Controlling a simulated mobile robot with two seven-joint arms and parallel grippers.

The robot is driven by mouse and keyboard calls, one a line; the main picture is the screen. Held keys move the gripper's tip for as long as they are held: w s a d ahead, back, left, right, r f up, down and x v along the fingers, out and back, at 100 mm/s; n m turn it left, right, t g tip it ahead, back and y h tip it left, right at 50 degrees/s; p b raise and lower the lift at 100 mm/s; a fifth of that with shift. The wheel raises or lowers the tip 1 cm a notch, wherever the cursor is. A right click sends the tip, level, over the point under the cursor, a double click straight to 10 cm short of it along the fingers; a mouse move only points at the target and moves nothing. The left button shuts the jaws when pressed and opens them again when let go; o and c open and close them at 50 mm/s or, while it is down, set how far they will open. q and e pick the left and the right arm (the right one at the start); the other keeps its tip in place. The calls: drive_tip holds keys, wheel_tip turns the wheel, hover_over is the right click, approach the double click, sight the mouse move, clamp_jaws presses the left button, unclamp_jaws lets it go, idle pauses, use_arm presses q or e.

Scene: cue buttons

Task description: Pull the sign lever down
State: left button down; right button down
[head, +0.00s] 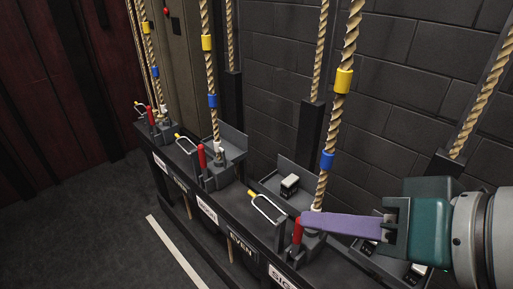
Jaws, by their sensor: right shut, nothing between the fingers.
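The sign lever (297,231) is a red upright handle at the front right of the dark rail, above a white label starting with "SI" (282,278); the rest of the label is cut off by the frame edge. My right gripper (304,222) comes in from the right with its purple fingers shut and empty. The fingertips overlap the upper part of the red lever in the picture, at its right side. I cannot tell whether they touch it. The lever stands nearly upright. My left gripper is not in view.
Two similar red levers (201,156) (150,115) stand farther left along the rail (255,232). Thick ropes (333,130) with yellow and blue bands rise behind them. A wire loop with a yellow end (266,207) sits just left of the sign lever. Open floor (95,215) lies left.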

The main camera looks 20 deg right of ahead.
drive_tip(key=w+d+f+m+t+h+b, duration=0.1)
drive_tip(key=w+d+f+m+t+b, duration=0.15)
drive_tip(key=f+b, duration=0.65)
drive_tip(key=w+d+f+m+t+b, duration=0.2)
drive_tip(key=f+m+b, duration=0.2)
drive_tip(key=f+b, duration=0.5)
drive_tip(key=m+t+h+b, duration=0.4)
drive_tip(key=m+b, duration=0.4)
drive_tip(key=b, duration=0.9)
approach(297, 239)
wheel_tip(297, 239, up, 3)
drive_tip(key=s+d, duration=0.1)
drive_tip(key=d, duration=0.2)
drive_tip(key=shift+r+g, duration=0.1)
drive_tip(key=shift+g, duration=0.15)
drive_tip(key=w, duration=1)
drive_tip(key=shift+d+b, duration=0.3)
drive_tip(key=shift+d, duration=0.15)
drive_tip(key=shift+s+a+n+h, duration=0.1)
drive_tip(key=shift+a+n+h, duration=0.05)
drive_tip(key=shift+n+h, duration=0.2)
drive_tip(key=shift+s+a+b, duration=0.1)
drive_tip(key=shift+a+b, duration=0.15)
drive_tip(key=shift+b, duration=0.1)
